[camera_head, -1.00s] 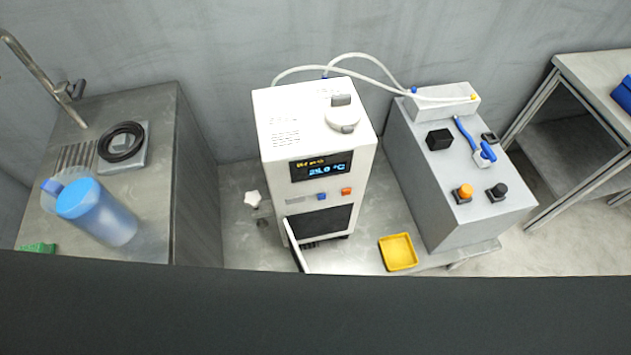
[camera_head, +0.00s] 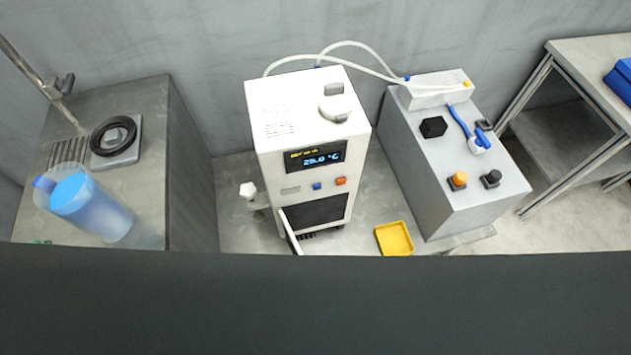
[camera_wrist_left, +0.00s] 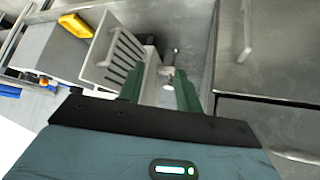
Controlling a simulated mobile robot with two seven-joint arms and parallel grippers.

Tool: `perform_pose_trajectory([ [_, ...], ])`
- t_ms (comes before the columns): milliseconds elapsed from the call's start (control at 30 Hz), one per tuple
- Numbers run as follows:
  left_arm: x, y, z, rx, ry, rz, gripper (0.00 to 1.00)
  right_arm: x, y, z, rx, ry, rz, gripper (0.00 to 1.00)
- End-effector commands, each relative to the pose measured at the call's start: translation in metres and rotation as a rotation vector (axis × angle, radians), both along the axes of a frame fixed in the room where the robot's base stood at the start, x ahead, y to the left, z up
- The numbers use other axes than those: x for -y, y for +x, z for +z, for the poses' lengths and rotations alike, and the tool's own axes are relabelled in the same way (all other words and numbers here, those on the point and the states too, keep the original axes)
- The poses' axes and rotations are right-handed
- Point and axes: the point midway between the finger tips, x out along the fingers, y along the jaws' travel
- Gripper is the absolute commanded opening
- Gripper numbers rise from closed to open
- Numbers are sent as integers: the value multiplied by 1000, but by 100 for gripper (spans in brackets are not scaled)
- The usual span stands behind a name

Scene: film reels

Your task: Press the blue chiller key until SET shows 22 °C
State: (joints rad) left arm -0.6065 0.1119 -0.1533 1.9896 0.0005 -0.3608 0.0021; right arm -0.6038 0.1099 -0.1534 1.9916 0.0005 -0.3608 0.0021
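The white chiller (camera_head: 309,160) stands upright in the middle of the head view. Its dark display (camera_head: 315,157) has a small yellow line over blue digits that look like 23.0 °C, though the small text is blurred. The blue key (camera_head: 317,186) is below the display, left of an orange key (camera_head: 341,181). Neither gripper shows in the head view, and nothing touches the keys there. In the left wrist view my left gripper (camera_wrist_left: 160,92) has two green fingers spread apart with nothing between them. Beyond them is a white slatted panel (camera_wrist_left: 113,57), seemingly the chiller's open front flap.
A grey cabinet (camera_head: 460,185) with knobs and a blue-handled part stands right of the chiller, joined by white hoses. A yellow tray (camera_head: 394,239) lies between them. A blue-lidded jug (camera_head: 95,205) and a black ring (camera_head: 113,136) are on the left counter.

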Motion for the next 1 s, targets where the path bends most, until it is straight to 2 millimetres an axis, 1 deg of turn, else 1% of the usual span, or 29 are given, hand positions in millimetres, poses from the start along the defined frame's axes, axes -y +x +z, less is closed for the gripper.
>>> perform_pose_trajectory([
  [33,0,0,0,0,0,0,28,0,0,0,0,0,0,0],
  [200,0,0,0,0,0,0,6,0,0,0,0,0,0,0],
  [233,0,0,0,1,0,0,2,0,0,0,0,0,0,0],
  [267,0,0,0,1,0,0,0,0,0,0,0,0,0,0],
  [1000,0,1,0,2,0,0,0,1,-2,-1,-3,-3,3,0],
])
